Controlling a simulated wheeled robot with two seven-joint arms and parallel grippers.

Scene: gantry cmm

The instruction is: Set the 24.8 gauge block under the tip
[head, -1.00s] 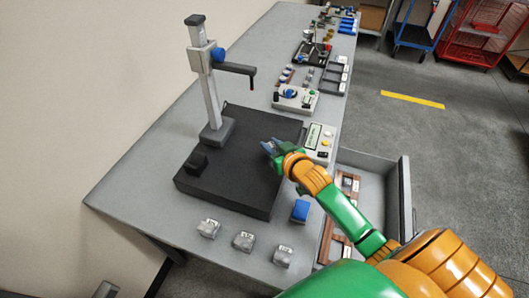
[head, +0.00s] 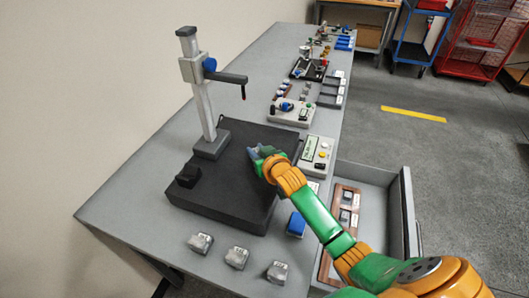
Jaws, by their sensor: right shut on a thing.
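The probe tip (head: 243,92) hangs from the horizontal arm (head: 228,77) of the gauge stand (head: 203,110), high above the black plate (head: 222,203). My right gripper (head: 257,153) is over the plate, right of the stand's foot and lower than the tip in the head view. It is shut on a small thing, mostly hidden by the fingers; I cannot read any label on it. Three grey labelled blocks, a left one (head: 200,243), a middle one (head: 237,257) and a right one (head: 278,272), stand along the bench front. My left gripper is not in view.
A small black block (head: 188,176) is on the plate's left edge. A blue block (head: 296,224) stands right of the plate. A readout box (head: 316,153) is beyond it. An open drawer (head: 372,178) with a wooden rack is at right. The plate's front is clear.

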